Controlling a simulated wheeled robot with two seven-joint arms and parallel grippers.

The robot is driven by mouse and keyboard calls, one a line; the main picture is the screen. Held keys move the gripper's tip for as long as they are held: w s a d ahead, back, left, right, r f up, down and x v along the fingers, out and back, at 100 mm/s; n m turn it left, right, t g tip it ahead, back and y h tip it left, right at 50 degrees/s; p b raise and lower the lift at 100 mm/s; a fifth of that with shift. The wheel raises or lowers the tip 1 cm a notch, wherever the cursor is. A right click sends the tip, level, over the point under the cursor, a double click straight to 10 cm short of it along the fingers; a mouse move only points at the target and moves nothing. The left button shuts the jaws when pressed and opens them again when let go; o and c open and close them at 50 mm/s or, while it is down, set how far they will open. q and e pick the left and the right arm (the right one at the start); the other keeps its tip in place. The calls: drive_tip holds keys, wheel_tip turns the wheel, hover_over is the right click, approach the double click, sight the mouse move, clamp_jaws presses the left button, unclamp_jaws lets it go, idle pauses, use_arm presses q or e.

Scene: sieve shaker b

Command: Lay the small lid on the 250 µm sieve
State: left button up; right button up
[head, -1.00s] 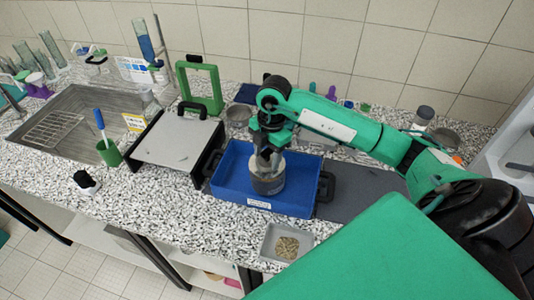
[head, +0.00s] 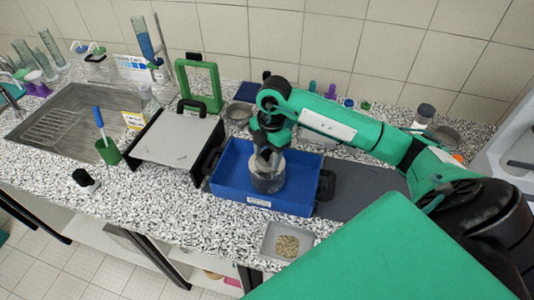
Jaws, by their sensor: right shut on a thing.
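A small grey round sieve (head: 268,183) stands upright in the blue tray (head: 291,208). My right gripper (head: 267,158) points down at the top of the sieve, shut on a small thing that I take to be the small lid. The fingers and the arm hide most of the lid, so I cannot tell if it touches the rim all round. The sieve's marking is too small to read. My left gripper is not in view.
A grey board with a black handle (head: 178,138) stands left of the tray. A green frame (head: 200,88) is behind it. A shallow dish of grains (head: 287,242) lies at the bench's front edge. A dark mat (head: 360,190) lies to the right.

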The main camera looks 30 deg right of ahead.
drive_tip(key=shift+f, duration=0.25)
idle(0.4)
drive_tip(key=o, duration=1.2)
drive_tip(key=shift+c, duration=0.2)
drive_tip(key=shift+r+p, duration=2.3)
drive_tip(key=shift+r, duration=1.25)
drive_tip(key=shift+f, duration=0.1)
